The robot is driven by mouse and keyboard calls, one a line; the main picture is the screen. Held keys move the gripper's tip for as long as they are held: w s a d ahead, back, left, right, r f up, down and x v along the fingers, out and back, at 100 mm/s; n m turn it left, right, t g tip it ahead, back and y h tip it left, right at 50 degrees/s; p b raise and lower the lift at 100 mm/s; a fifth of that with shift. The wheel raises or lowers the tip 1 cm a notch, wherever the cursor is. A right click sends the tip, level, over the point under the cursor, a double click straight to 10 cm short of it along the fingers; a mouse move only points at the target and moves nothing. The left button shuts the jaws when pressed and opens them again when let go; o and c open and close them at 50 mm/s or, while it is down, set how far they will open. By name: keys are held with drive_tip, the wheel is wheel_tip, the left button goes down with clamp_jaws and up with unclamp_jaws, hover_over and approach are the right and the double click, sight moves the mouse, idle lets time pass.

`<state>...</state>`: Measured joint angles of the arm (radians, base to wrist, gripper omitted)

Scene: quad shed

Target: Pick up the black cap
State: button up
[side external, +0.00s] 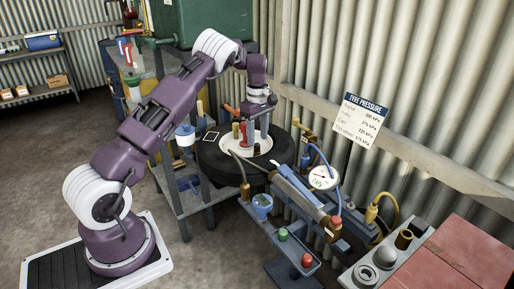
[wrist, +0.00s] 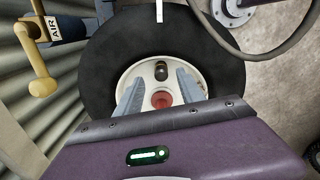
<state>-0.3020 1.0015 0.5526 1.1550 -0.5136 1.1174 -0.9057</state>
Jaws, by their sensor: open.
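A small dark, rounded piece with a brass-coloured part (wrist: 161,70) is inside the white wheel rim (wrist: 128,77); it looks like the black cap. A red round piece (wrist: 161,99) lies just below it in the wrist view. My gripper (wrist: 159,86) is open over the rim, its two grey fingers left and right of these pieces and touching neither that I can see. In the side view my gripper (side external: 257,132) points down at the wheel, and its fingers partly hide the small parts there.
The black tyre (side external: 215,158) surrounds the rim. An air fitting with a tan handle (wrist: 42,87) stands beside the tyre, and a hose (wrist: 215,42) passes at upper right. A gauge (side external: 322,177) stands near the wall.

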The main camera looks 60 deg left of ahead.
sight(257, 147)
wheel_tip(257, 147, down, 3)
drive_tip(key=shift+s+r, duration=0.1)
clamp_jaws()
